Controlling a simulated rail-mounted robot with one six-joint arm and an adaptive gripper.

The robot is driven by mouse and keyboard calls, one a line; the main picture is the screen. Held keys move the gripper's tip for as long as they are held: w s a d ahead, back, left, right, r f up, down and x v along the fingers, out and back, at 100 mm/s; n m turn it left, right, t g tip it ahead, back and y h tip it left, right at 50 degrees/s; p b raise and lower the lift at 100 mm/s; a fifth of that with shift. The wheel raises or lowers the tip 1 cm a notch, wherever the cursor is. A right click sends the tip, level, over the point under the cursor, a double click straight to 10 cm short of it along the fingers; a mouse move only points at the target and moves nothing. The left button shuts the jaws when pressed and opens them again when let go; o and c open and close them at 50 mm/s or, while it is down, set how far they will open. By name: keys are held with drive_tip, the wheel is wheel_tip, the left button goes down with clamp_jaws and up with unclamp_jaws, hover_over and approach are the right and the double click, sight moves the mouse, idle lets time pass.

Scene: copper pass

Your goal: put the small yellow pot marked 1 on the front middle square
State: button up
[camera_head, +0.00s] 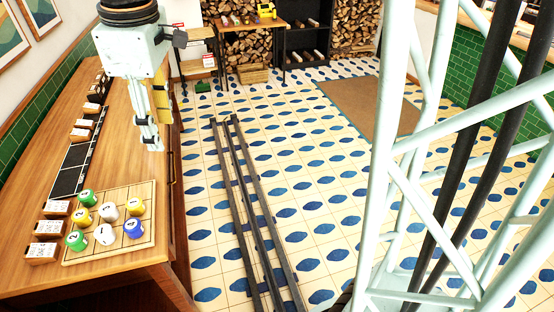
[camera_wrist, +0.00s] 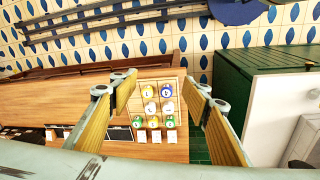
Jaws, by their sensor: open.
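A square wooden board (camera_head: 145,241) marked into squares lies on the counter at lower left. Small round pots in yellow, green, white and blue crowd it. One yellow pot (camera_head: 134,206) is at its right side and another yellow pot (camera_head: 82,215) at its left. The wrist view shows a yellow pot (camera_wrist: 148,91) beside a blue pot (camera_wrist: 166,91), and another yellow pot (camera_wrist: 153,122) between two green ones. The yellow pots' numbers are too small to read surely. My gripper (camera_head: 151,140) is open and empty, raised above the counter, apart from the pots. Its fingers also frame the board in the wrist view (camera_wrist: 160,88).
White-labelled wooden blocks (camera_head: 44,253) stand left of the board, with more along the wall. A dark panelled strip (camera_head: 70,178) lies behind the board. The wooden counter (camera_head: 28,285) ends at its right edge, beside floor rails (camera_head: 245,200).

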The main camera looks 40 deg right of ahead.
drive_tip(key=s+d+r+m, duration=0.1)
drive_tip(key=s+d+m, duration=0.1)
drive_tip(key=s, duration=0.8)
drive_tip(key=s+d+r+m+t, duration=0.1)
drive_tip(key=s+m, duration=0.4)
drive_tip(key=s, duration=0.5)
drive_tip(key=s+d+r+m+t, duration=0.1)
drive_tip(key=s+d+r+m, duration=0.2)
drive_tip(key=s, duration=0.7)
drive_tip(key=shift+d+r+m, duration=0.25)
drive_tip(key=shift+d+m, duration=0.25)
drive_tip(key=shift+d, duration=0.55)
wheel_tip(320, 180, down, 6)
drive_tip(key=b, duration=0.6)
drive_tip(key=shift+w, duration=0.15)
